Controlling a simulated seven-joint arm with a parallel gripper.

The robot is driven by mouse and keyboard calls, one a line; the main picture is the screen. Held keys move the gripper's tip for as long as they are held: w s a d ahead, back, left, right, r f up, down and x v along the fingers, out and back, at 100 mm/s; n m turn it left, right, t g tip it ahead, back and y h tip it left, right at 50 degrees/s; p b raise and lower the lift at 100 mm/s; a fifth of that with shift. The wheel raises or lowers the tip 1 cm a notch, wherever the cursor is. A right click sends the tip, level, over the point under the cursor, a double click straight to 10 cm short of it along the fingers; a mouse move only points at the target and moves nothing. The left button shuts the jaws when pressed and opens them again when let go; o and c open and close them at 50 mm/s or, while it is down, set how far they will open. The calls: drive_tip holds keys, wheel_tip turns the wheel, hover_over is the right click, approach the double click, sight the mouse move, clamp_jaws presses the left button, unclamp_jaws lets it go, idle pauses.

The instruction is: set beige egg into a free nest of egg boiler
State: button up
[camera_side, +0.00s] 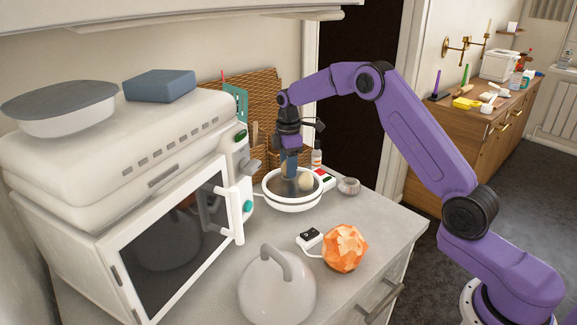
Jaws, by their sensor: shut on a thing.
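The egg boiler (292,204) is a round white bowl on the counter, open at the top, right of the white oven. My gripper (289,174) points straight down over it, with its blue fingers reaching down to the bowl. It is shut on an egg, mostly hidden by the fingers. A pale beige egg (305,182) shows at the right of the fingertips, inside the rim. I cannot tell whether this is the held egg or one in a nest. The nests are too small and covered to make out.
A pale domed lid (277,298) with a handle stands at the front. An orange faceted object (344,248) and a small switch box (310,237) lie before the boiler. A small round jar (349,186) stands to its right. The oven (165,235) bounds the left side.

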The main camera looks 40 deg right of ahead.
drive_tip(key=shift+f, duration=0.2)
drive_tip(key=shift+f, duration=0.3)
